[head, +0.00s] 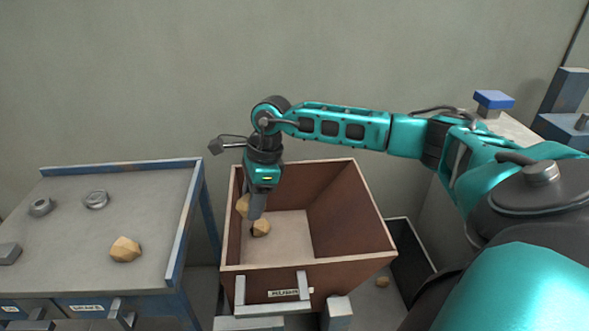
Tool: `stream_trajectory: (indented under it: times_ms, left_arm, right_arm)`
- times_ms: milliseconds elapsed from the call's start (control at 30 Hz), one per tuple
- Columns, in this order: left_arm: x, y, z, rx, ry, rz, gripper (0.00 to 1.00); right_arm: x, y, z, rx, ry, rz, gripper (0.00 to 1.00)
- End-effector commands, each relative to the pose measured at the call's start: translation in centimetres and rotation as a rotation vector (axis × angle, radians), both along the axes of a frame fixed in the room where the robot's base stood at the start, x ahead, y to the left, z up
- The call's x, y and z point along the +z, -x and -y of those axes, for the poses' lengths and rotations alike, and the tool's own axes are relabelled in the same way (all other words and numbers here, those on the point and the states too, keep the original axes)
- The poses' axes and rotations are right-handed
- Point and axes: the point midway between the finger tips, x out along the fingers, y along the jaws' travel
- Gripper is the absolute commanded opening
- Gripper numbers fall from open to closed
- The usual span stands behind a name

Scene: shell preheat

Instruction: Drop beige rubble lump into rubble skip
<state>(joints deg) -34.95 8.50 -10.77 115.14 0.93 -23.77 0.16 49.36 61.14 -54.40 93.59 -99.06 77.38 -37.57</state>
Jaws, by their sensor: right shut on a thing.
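The rubble skip (345,259) is an open brown box with a label on its front. My right gripper (254,221) points down inside its opening, near the left wall. It is shut on a beige rubble lump (261,228) at its fingertips; the fingers partly overlap it. Another beige lump (242,206) shows just left of the fingers, partly hidden by them; I cannot tell what it rests on. A third beige lump (125,249) lies on the grey table at the left. My left gripper is not in view.
The grey table (150,205) has a raised blue rim and carries metal nut-like parts (96,199). A dark open bin (411,260) stands right of the skip, with a small brown lump (382,282) low beside it. A blue-topped block (494,99) is at the back right.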

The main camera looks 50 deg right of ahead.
Motion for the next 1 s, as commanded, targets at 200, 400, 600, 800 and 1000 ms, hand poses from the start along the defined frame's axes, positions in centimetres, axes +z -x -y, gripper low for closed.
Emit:
stream_trajectory:
  times_ms: [200, 400, 600, 800, 1000]
  left_arm:
    - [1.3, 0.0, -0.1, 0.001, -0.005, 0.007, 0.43]
    - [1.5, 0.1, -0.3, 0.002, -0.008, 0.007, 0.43]
    - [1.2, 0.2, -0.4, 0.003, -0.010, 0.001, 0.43]
    - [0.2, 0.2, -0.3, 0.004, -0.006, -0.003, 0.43]
    - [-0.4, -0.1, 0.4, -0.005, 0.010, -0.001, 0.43]
  right_arm:
    - [0.5, -0.2, 4.5, -0.429, 0.001, 0.000, 0.14]
    - [0.8, -0.3, 7.3, -0.689, 0.000, 0.000, 0.14]
    - [0.8, -0.3, 8.3, -0.785, -0.001, 0.001, 0.14]
    - [-0.6, -0.3, 8.4, -0.788, -0.001, -0.001, 0.14]
    - [-3.1, -0.3, 8.3, -0.787, -0.002, -0.001, 0.14]
